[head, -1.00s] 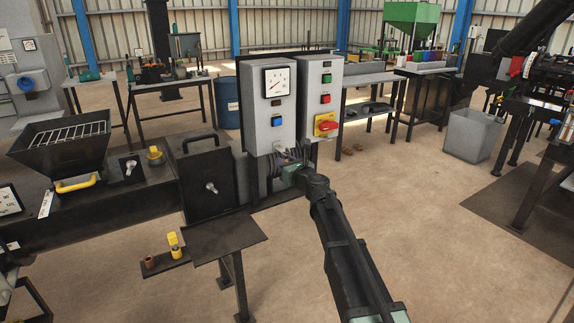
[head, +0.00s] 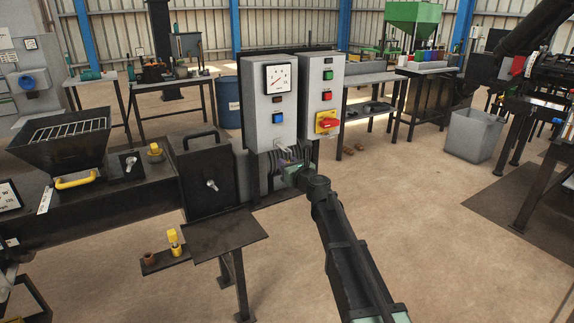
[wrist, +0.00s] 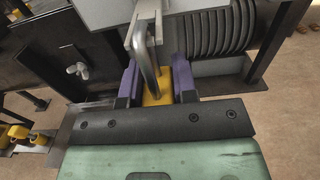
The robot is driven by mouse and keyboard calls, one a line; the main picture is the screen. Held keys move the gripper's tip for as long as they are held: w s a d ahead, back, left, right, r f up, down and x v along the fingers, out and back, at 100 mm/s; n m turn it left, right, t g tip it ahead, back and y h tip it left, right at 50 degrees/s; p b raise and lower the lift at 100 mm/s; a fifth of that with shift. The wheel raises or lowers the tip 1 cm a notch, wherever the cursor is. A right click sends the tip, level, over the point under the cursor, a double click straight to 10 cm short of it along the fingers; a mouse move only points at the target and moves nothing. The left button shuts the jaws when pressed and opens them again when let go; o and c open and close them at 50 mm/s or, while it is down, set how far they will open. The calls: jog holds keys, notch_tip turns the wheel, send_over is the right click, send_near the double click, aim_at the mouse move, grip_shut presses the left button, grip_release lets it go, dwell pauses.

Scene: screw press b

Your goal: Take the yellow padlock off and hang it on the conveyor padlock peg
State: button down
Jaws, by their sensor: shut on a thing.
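The yellow padlock (wrist: 157,98) sits between the purple fingers of my gripper (wrist: 158,82) in the wrist view. The fingers are shut on its body. Its grey shackle rises from the body to a pale metal bracket (wrist: 134,32) under the box; I cannot tell whether it still passes through it. In the head view my gripper (head: 291,168) is just below the grey control boxes, and the held padlock is hidden there. I cannot clearly pick out the conveyor padlock peg.
A grey gauge box (head: 268,105) and a switch box (head: 322,95) with a red-and-yellow rotary switch hang above my gripper. A black plate (head: 225,237) and a small shelf (head: 163,262) with a yellow-topped item are at left.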

jog(key=c, duration=0.8)
grip_release()
jog(key=v, duration=1)
jog(key=shift+s+d, duration=0.2)
jog(key=shift+s, duration=0.15)
